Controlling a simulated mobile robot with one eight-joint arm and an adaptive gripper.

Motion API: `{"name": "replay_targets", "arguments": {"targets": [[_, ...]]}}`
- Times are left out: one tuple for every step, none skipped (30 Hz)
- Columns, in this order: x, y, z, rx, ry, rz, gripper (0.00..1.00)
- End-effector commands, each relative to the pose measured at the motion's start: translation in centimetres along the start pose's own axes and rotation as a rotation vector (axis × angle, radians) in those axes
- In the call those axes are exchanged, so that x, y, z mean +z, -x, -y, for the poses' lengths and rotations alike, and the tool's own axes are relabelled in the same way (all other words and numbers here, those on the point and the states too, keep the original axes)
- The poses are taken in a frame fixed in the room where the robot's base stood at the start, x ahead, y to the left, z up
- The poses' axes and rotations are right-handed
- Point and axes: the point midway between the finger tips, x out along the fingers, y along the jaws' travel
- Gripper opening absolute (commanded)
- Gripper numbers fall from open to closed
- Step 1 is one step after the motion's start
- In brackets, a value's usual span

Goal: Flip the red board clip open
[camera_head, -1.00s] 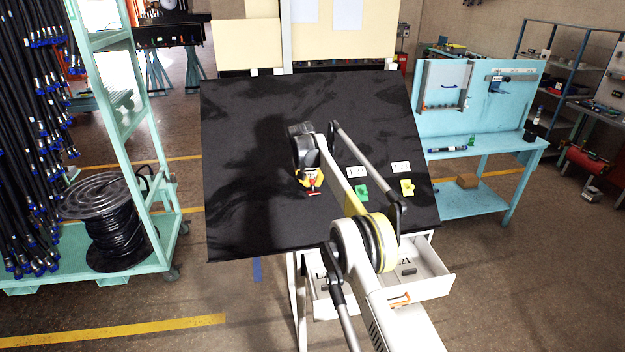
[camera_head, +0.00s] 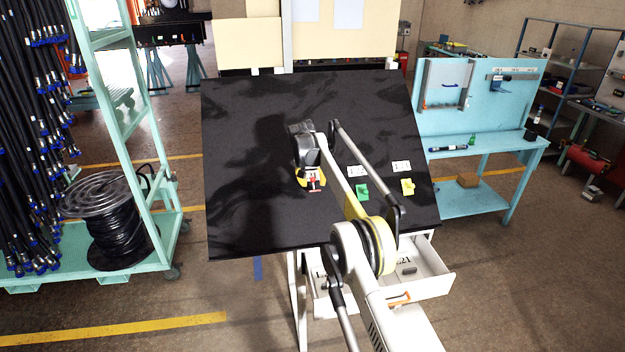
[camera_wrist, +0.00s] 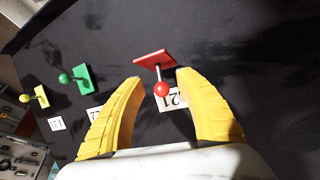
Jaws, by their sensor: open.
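The red board clip (camera_wrist: 155,60) is on the black slanted board (camera_head: 240,130). It has a flat red plate and a thin stem ending in a red ball (camera_wrist: 161,89). In the wrist view, my gripper (camera_wrist: 160,77) is open, one yellow finger on each side of the ball and stem. No contact with the clip is clear. In the head view, my gripper (camera_head: 311,181) is low over the board and the red clip (camera_head: 314,187) shows at its fingertips. A white label reading 21 (camera_wrist: 174,98) lies beside the clip, partly behind the right finger.
A green clip (camera_head: 362,191) and a yellow clip (camera_head: 407,187) sit to the right on the board, each with a white label. An open drawer (camera_head: 430,279) juts out below the board. The board's left half is clear.

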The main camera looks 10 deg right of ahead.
Motion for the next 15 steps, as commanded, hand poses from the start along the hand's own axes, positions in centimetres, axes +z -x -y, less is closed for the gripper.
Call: {"name": "replay_targets", "arguments": {"targets": [[0.0,0.1,0.0,0.0,0.0,0.0,0.41],[0.0,0.3,0.0,0.0,0.0,0.0,0.41],[-0.1,0.5,0.0,0.0,0.0,0.0,0.41],[-0.1,0.7,0.0,0.0,0.0,0.0,0.41],[-0.1,0.9,0.0,0.0,0.0,0.0,0.41],[-0.1,1.4,0.0,0.0,0.0,0.0,0.41],[-0.1,1.7,0.1,0.0,0.001,0.0,0.41],[0.0,2.0,0.0,0.0,0.001,0.0,0.41],[0.0,2.5,0.0,0.0,0.001,0.0,0.41],[0.0,3.2,0.0,0.0,0.001,0.0,0.41],[0.0,3.9,0.1,-0.001,0.001,0.0,0.41],[0.0,4.7,0.1,0.0,0.001,0.0,0.41],[0.0,5.4,0.1,-0.001,0.001,0.0,0.41],[0.0,6.1,0.1,0.0,0.001,0.0,0.41],[0.0,7.0,0.0,0.0,0.001,0.0,0.41]]}}
